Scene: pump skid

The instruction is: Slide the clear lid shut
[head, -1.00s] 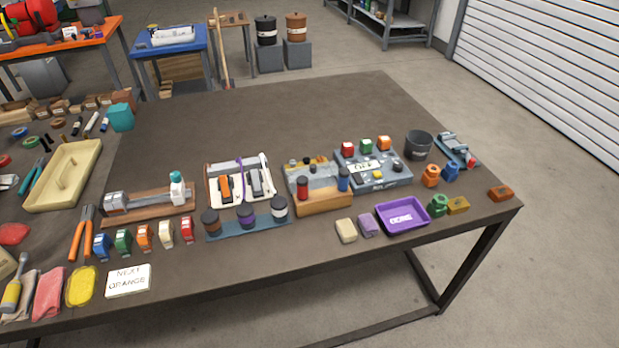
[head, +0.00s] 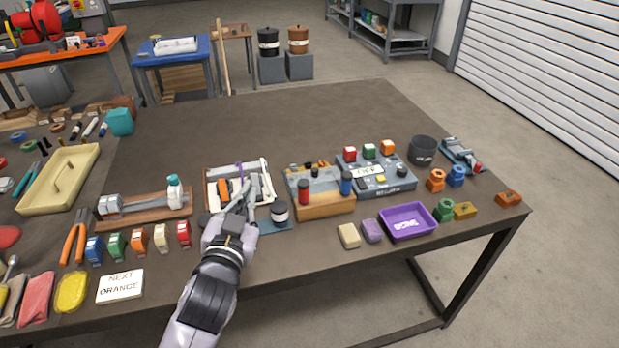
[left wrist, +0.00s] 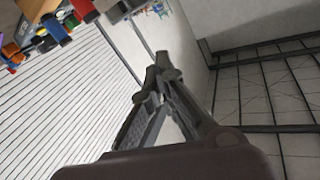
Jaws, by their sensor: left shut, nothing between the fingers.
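A shallow white-edged tray box (head: 211,199) stands mid-table, with an orange piece (head: 223,188) and grey pieces in it. A purple strip (head: 239,170) crosses its back part. The clear lid is hard to make out; I cannot tell its edges or how far it covers the box. My left gripper (head: 248,188) reaches in from the front, over the box's front and middle, and hides part of it. I cannot tell whether it touches anything. Its fingers are shut and empty, and also show in the left wrist view (left wrist: 155,75). My right gripper is not in view.
A dark-capped jar (head: 280,211) stands on a blue strip right of my left gripper. A wooden block with red and blue knobs (head: 320,203) is close on the right. A clamp board (head: 150,208) is on the left. The table behind is clear.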

